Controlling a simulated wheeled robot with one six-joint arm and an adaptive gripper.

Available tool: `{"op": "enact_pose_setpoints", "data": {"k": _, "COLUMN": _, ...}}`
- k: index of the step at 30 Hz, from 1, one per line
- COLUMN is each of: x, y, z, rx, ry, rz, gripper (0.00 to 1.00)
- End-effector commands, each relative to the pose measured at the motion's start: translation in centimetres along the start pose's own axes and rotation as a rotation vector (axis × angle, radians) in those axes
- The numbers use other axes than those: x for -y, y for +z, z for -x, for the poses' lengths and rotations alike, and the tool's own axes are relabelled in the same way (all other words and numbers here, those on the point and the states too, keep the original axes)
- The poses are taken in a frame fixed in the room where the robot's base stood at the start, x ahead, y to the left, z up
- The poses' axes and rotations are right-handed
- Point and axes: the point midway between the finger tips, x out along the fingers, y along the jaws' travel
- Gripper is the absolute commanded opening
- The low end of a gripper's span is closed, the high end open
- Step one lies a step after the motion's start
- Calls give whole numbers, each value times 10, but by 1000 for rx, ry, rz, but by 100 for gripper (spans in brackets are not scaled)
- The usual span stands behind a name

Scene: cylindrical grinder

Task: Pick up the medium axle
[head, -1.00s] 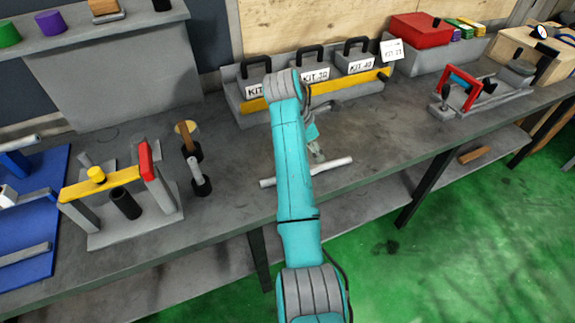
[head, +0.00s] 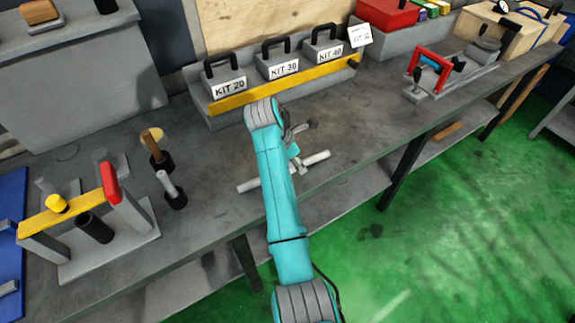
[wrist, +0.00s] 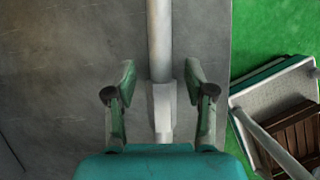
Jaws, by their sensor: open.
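A long pale grey rod, which looks like the axle (head: 314,159), lies across the bench near its front edge, with its middle partly hidden behind my arm in the head view. In the wrist view the axle (wrist: 159,40) runs upright in the picture, and a wider pale piece and a narrower stem continue it downward. My gripper (wrist: 160,88) is open, with one green-grey finger on each side of this line and a gap on both sides. In the head view my gripper (head: 295,153) shows only in part, at the rod. Whether the rod is medium-sized cannot be told.
Grey kit boxes (head: 279,72) stand behind a yellow bar (head: 280,88) at the back. A stand with a yellow bar (head: 82,200) and dark-based tools (head: 170,190) are at left. A red-framed fixture (head: 432,70) is at right. The bench's front edge is close.

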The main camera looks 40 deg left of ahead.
Motion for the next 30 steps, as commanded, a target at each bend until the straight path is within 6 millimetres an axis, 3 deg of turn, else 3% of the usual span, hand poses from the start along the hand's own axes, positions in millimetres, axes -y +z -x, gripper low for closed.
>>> {"op": "enact_pose_setpoints", "data": {"k": 9, "x": 4, "y": -3, "z": -8, "rx": 0, "ry": 2, "rz": 2, "gripper": 54}}
{"op": "enact_pose_setpoints", "data": {"k": 15, "x": 4, "y": -3, "z": -8, "rx": 0, "ry": 2, "rz": 2, "gripper": 4}}
{"op": "enact_pose_setpoints", "data": {"k": 16, "x": 4, "y": -3, "z": -8, "rx": 0, "ry": 2, "rz": 2, "gripper": 0}}
{"op": "enact_pose_setpoints", "data": {"k": 30, "x": 3, "y": -1, "z": -4, "rx": 1, "ry": 5, "rz": 1, "gripper": 0}}
